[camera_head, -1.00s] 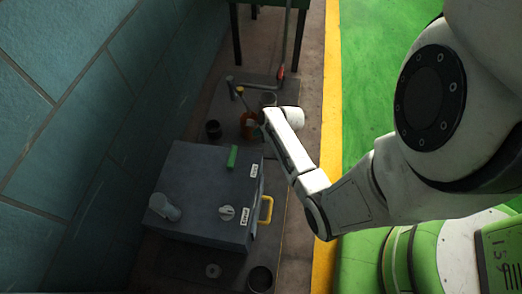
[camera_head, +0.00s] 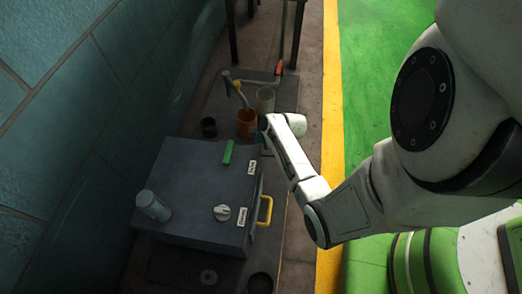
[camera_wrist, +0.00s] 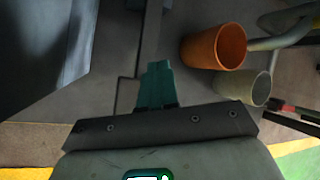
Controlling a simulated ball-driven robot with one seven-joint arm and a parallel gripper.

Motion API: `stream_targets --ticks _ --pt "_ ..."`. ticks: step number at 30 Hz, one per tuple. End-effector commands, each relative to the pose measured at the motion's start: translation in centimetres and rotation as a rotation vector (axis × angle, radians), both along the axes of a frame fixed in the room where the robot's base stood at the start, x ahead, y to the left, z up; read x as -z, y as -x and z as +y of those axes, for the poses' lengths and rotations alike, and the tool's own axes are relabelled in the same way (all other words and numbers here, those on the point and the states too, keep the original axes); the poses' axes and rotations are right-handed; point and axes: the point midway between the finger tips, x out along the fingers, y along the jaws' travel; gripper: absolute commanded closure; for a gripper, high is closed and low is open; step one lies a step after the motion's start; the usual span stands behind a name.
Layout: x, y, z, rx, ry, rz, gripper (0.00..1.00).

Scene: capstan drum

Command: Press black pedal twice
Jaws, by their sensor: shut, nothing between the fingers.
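I cannot make out a black pedal for certain in either view. My gripper (camera_wrist: 157,84) shows its teal fingers shut and empty in the wrist view, pointing down over the dark grey floor plate (camera_wrist: 185,93). A thin bar and a flat edged shape lie beside and beyond the fingertips; I cannot tell whether they belong to a pedal. In the head view my wrist hides most of the gripper, which is just beyond the right far corner of the grey box (camera_head: 190,185).
An orange cup (camera_wrist: 214,46) and a pale grey cup (camera_wrist: 243,88) stand right of the fingers. The box carries a green lever (camera_head: 228,153), white knob (camera_head: 222,212), grey cylinder (camera_head: 153,206) and yellow handle (camera_head: 265,211).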

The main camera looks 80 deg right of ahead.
Motion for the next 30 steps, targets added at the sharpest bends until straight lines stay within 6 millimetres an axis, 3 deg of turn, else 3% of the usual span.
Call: stream_targets --ticks 6,30 --pt "1.44 0.25 -0.04 0.000 0.001 -0.001 1.00" --pt "1.40 0.28 -0.06 0.000 0.001 -0.001 1.00"
